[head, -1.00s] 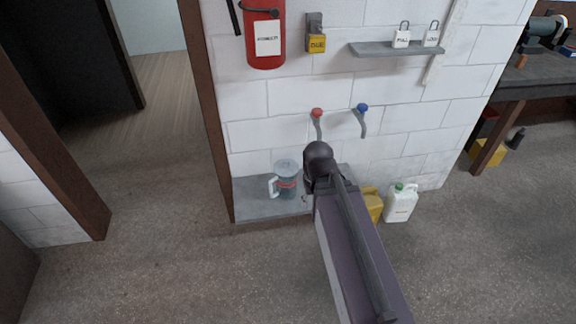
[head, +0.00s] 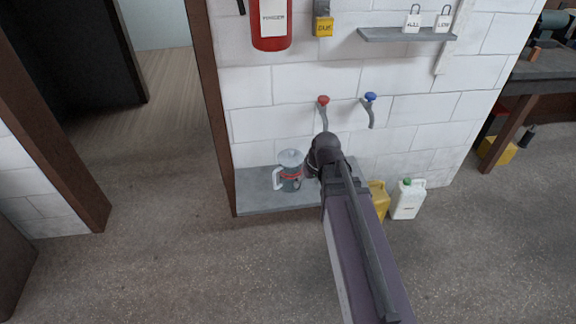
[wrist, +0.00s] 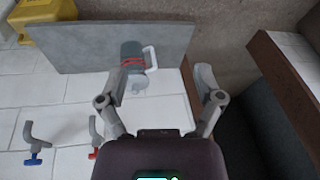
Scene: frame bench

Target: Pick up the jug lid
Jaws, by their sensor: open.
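The jug (head: 291,182), clear grey with red markings and a white handle, stands upright on the low grey slab against the wall. Its pale grey jug lid (head: 290,158) is on top. In the wrist view, where the scene appears upside down, the jug (wrist: 133,57) and its lid (wrist: 139,84) show beyond my left finger. My gripper (wrist: 160,84) is open and empty, its two fingers spread wide. The lid lies between the finger lines, nearer the left finger, with no contact to be seen. In the head view my arm hides most of the gripper, just right of the jug.
A red tap (head: 323,101) and a blue tap (head: 370,97) stick out of the wall above the slab (head: 250,197). A yellow can (head: 378,200) and a white canister (head: 407,199) stand on the floor to the right. Floor in front and left is clear.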

